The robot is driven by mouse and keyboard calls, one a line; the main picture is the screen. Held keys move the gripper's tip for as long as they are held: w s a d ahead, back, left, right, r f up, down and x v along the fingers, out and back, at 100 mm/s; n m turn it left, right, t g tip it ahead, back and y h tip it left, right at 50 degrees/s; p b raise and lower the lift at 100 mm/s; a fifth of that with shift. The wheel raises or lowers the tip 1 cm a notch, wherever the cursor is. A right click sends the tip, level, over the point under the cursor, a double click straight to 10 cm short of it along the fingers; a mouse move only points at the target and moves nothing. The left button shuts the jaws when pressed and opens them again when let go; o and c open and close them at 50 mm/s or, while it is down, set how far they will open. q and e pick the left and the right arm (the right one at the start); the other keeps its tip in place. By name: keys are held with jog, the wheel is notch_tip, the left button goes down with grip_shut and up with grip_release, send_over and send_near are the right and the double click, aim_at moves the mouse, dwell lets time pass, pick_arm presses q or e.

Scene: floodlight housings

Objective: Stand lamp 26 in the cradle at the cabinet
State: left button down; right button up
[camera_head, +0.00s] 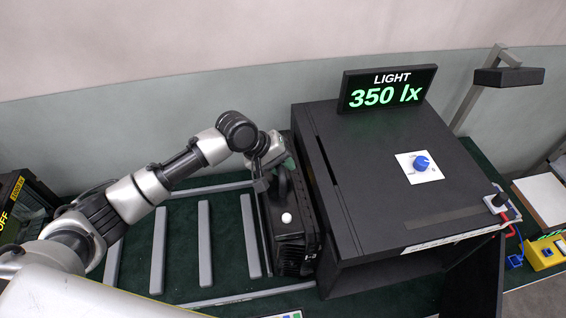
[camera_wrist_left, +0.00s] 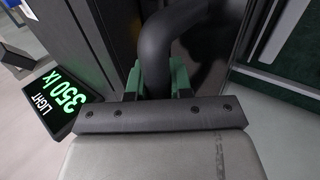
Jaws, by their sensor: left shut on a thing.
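A black floodlight housing (camera_head: 285,248) stands upright against the left side of the black cabinet (camera_head: 345,240). It has a white knob on top and a curved black handle (camera_head: 281,182). I cannot read the number 26 on it. My left gripper (camera_head: 277,165) is shut on this handle, reaching it from above and behind. In the left wrist view the green fingers (camera_wrist_left: 165,78) lie on both sides of the thick black handle (camera_wrist_left: 172,30). No separate cradle can be made out; the lamp's underside is hidden. My right gripper is out of view.
Grey rails (camera_head: 205,243) on dark green cloth run left of the lamp, with empty gaps. A display (camera_head: 387,90) reading 350 lx and a blue dial (camera_head: 421,163) sit on the cabinet. A yellow box (camera_head: 545,252) and a lamp stand (camera_head: 505,77) are at right.

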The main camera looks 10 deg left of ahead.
pick_arm(q)
jog(key=shift+w+r, duration=0.15)
jog(key=shift+r, duration=0.15)
jog(key=c, duration=0.9)
grip_release()
jog(key=shift+c, duration=0.2)
jog(key=shift+s+f, duration=0.35)
jog(key=shift+f, duration=0.2)
jog(key=b+v, duration=0.3)
jog(key=v, duration=0.8)
jog(key=shift+r, duration=0.3)
